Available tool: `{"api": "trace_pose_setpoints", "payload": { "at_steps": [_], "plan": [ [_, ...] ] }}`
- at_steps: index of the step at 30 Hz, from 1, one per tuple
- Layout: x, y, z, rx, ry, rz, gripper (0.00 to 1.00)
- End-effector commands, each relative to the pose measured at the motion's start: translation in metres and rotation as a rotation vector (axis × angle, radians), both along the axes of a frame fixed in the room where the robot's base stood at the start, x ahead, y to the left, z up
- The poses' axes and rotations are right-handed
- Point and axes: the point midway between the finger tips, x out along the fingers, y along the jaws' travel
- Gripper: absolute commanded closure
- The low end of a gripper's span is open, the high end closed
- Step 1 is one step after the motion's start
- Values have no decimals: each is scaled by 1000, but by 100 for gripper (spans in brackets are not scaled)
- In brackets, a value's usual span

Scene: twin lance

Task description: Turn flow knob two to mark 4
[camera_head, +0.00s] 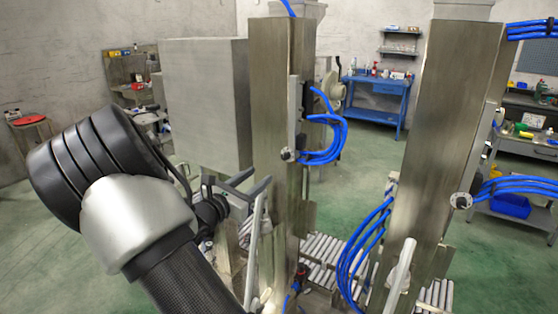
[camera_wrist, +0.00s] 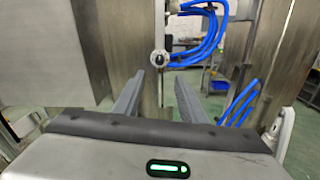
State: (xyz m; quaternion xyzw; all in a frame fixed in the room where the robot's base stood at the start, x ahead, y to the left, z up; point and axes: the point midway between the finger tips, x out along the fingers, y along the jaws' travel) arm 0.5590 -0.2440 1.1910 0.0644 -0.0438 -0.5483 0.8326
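A small round knob (camera_head: 288,154) with a pale face and dark markings sits low on the left steel column. A similar knob (camera_head: 461,201) sits on the right column. No numbers are readable, so I cannot tell which is knob two or where either points. My gripper (camera_head: 257,180) is in front of the left column, lower and left of its knob. In the wrist view my gripper (camera_wrist: 160,78) is open and empty, its two grey fingers apart. A knob (camera_wrist: 160,58) shows beyond and slightly above the fingertips, centred between them, with a visible gap.
Blue hoses (camera_head: 327,140) loop beside the left column (camera_head: 268,100); more hoses (camera_head: 365,245) hang by the right column (camera_head: 450,110). Pale upright handles (camera_head: 402,265) stand low in front. A roller conveyor (camera_head: 322,248) runs behind. A large grey cabinet (camera_head: 205,105) stands left.

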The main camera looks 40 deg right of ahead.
Motion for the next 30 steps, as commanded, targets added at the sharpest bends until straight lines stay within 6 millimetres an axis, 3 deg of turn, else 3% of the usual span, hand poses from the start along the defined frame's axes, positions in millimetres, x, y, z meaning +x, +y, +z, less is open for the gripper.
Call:
{"api": "trace_pose_setpoints", "payload": {
  "at_steps": [6,15,21,30],
  "plan": [
    [18,-47,1,-1,1,-5,62],
    [42,-102,0,1,1,-3,62],
    [51,-121,0,2,1,-2,62],
    [54,-126,0,2,0,-1,62]
  ]
}}
